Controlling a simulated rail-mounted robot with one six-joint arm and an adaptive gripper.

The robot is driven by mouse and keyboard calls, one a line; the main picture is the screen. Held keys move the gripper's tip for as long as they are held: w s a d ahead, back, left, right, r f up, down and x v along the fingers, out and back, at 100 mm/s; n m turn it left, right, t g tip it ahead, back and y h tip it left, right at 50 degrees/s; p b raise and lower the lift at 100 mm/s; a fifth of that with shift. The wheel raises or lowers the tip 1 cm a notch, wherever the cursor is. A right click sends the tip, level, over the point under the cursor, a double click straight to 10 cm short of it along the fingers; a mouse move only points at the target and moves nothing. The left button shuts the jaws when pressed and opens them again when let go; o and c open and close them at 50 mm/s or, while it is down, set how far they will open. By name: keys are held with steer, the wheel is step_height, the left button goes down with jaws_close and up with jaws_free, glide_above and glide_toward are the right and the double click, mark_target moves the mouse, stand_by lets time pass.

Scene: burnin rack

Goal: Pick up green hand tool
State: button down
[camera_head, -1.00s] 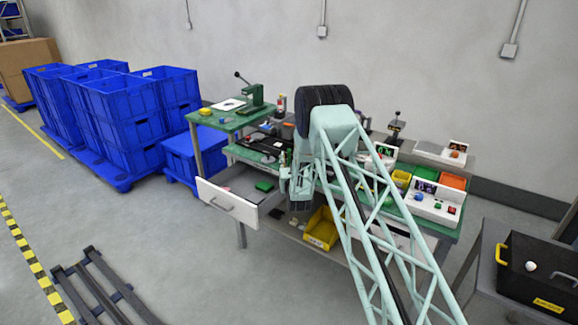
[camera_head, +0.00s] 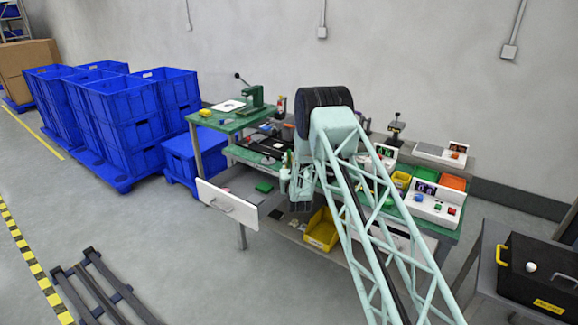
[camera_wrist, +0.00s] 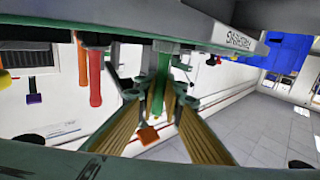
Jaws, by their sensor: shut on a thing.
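The tool's lower end is partly hidden by the fingers. In the head view my gripper (camera_head: 290,182) is in front of the workbench, beside the open drawer.
The open white drawer (camera_head: 226,205) juts out from the bench. A yellow bin (camera_head: 321,232) sits below. Blue crates (camera_head: 128,105) stand at left.

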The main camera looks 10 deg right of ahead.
mark_target(289, 152)
steer(key=shift+r, duration=0.2)
steer(key=shift+r+p, duration=0.45)
steer(key=shift+r, duration=1.2)
steer(key=s+a+p, duration=0.1)
steer(key=s+a, duration=0.2)
steer(key=s, duration=0.4)
steer(key=s+a+r, duration=0.1)
steer(key=s+a, duration=0.2)
steer(key=s, duration=0.5)
steer(key=shift+r+p, duration=0.15)
steer(key=shift+p, duration=0.25)
steer(key=shift+w+a, duration=0.1)
steer(key=shift+w, duration=0.05)
